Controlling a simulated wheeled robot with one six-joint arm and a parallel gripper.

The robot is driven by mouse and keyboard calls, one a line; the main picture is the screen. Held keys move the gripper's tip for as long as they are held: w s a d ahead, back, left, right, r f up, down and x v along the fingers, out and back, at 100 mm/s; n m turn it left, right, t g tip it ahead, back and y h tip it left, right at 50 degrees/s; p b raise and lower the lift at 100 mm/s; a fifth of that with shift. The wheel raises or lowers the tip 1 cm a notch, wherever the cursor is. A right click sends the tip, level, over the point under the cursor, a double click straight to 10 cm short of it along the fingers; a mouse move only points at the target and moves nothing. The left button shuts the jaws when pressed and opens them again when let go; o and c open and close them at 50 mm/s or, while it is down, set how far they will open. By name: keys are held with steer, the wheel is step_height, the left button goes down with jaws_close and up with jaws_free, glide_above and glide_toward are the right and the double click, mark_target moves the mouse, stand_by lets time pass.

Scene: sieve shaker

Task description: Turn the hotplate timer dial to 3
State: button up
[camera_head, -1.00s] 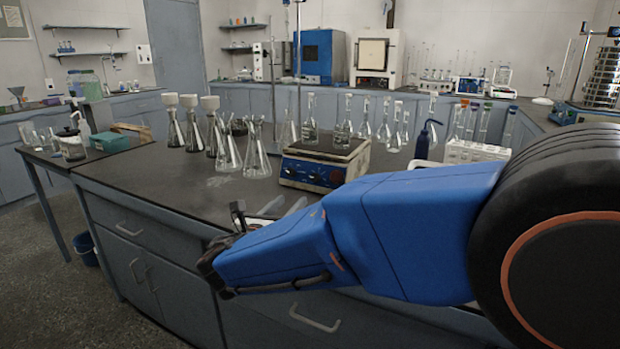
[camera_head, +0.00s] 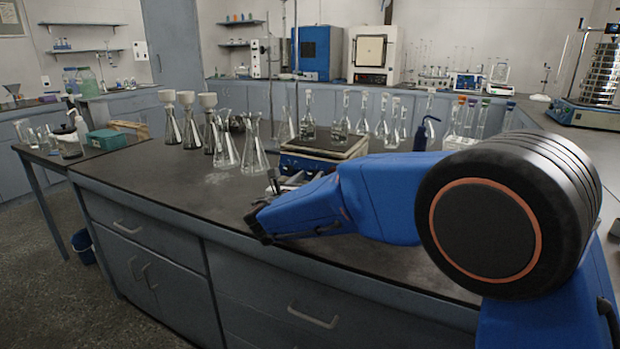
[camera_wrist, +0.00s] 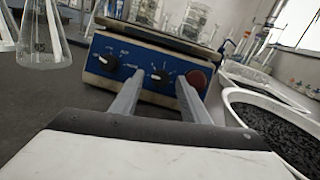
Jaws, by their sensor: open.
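The hotplate (camera_head: 342,151) has a flat top and a blue front panel and stands on the dark bench, its front partly hidden by my arm in the head view.
White dishes of dark granules (camera_wrist: 273,131) lie close on the right in the wrist view. A conical flask (camera_wrist: 43,38) stands on the left. Several flasks (camera_head: 254,150) and a blue wash bottle (camera_head: 421,136) stand around the hotplate. The front left bench top (camera_head: 165,188) is clear.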

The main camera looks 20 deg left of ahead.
steer(key=shift+w, duration=0.45)
steer(key=c, duration=1)
